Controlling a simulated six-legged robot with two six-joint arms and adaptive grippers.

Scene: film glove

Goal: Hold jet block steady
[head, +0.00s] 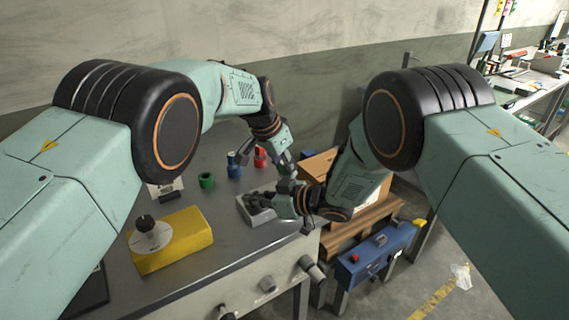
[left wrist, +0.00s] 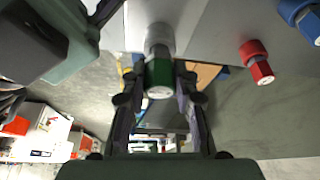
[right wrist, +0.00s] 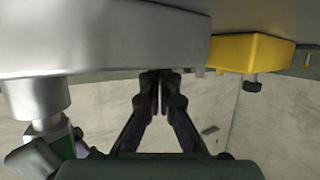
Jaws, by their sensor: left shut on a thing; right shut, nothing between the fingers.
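I take the grey block (head: 258,217) near the table's front right edge to be the jet block; dark fingers of my right gripper (head: 264,197) partly cover it. In the right wrist view a large grey metal body (right wrist: 100,40) fills the upper left. My right gripper (right wrist: 161,76) is shut and empty at that body's edge; I cannot tell whether it touches. My left gripper (head: 290,170) is shut on a green collar (left wrist: 159,75) around a silver post (left wrist: 159,38), shown between its fingers in the left wrist view.
A green (head: 206,181), a blue (head: 235,172) and a red fitting (head: 260,158) stand on the table (head: 205,222) behind the block. A yellow box (head: 190,240) with a black knob stands at left.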

